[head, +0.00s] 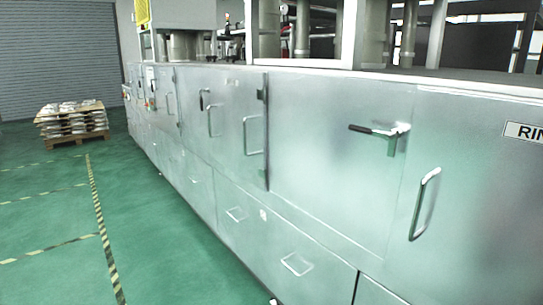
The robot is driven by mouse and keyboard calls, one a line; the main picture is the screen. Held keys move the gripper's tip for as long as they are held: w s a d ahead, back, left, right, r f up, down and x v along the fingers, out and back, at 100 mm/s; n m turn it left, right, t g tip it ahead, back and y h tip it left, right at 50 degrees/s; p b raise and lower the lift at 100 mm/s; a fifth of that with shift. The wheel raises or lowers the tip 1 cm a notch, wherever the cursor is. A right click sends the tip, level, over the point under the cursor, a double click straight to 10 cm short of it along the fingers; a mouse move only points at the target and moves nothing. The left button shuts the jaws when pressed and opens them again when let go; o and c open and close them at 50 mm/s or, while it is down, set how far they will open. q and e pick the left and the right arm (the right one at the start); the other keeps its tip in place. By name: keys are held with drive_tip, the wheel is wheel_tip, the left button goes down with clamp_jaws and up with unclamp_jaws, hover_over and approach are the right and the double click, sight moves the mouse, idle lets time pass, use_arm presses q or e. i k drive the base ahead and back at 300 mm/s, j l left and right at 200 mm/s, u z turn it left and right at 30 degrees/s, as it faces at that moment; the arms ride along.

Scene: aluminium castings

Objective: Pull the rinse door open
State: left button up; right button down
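The rinse door (470,220) is a flat steel panel at the right of the head view, cut off by the picture edge. A label (523,132) near its top reads "RIN" before the frame cuts it. A bar handle (425,203) stands upright, slightly tilted, near the panel's left side. The panel looks flush with the machine front, so it appears shut. Left of it, a lever handle with a dark grip (380,131) sticks out from the neighbouring panel (335,170). Neither of my grippers shows in the head view.
The long steel machine runs back to the left with more handled doors (225,115) and low drawers (285,250). Pipes and columns (300,30) stand on top. Green floor (150,250) with striped tape lies open to the left. A loaded pallet (70,125) stands farther back.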

sight(467, 229)
drive_tip(key=z, duration=1.45)
